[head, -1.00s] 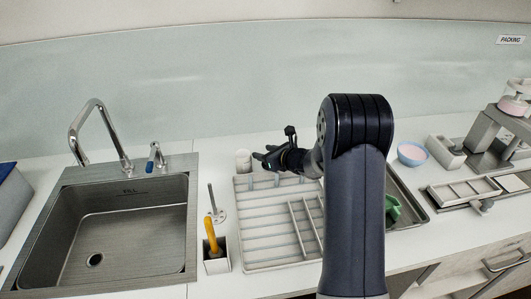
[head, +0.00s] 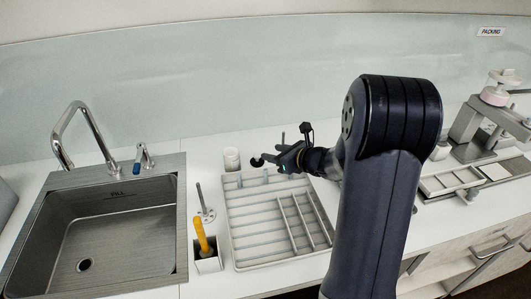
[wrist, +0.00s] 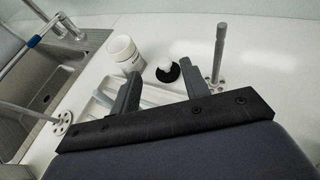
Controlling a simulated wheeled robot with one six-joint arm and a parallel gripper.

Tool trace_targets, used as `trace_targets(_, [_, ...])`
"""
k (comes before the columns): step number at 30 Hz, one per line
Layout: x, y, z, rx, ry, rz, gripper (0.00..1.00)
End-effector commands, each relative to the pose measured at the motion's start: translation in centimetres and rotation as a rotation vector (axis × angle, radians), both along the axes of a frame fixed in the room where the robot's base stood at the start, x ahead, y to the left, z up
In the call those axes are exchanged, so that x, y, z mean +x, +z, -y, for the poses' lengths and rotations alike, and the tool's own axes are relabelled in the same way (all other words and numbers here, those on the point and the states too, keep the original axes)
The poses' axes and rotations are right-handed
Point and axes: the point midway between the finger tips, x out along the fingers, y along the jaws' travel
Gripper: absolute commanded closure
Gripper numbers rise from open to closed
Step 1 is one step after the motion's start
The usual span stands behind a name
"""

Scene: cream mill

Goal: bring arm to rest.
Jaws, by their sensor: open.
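My gripper (head: 280,148) is open and empty. In the head view it hovers over the back edge of the white slotted rack (head: 243,257) and points left. In the wrist view the two fingers of my gripper (wrist: 158,90) stand apart with nothing between them. Beyond them are a white jar (wrist: 124,52) and a small white-topped thing on a black round base (wrist: 167,71). The white jar also shows at the back of the counter in the head view (head: 231,158). My arm hides part of the counter to the right.
A steel sink (head: 100,245) with a tall faucet (head: 78,135) is at the left. A holder with a yellow-handled tool (head: 202,236) and an upright rod on a round base (head: 204,205) stand between sink and rack. A grey press machine (head: 480,135) is at the right.

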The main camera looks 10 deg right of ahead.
Motion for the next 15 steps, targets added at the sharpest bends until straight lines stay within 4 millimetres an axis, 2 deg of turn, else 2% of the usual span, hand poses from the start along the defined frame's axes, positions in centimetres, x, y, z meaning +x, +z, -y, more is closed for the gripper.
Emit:
trace_targets(5, [-0.91, 0.46, 0.56, 0.0, -0.001, 0.0, 0.56])
trace_targets(15, [-0.94, 0.5, 0.56, 0.0, 0.0, 0.0, 0.56])
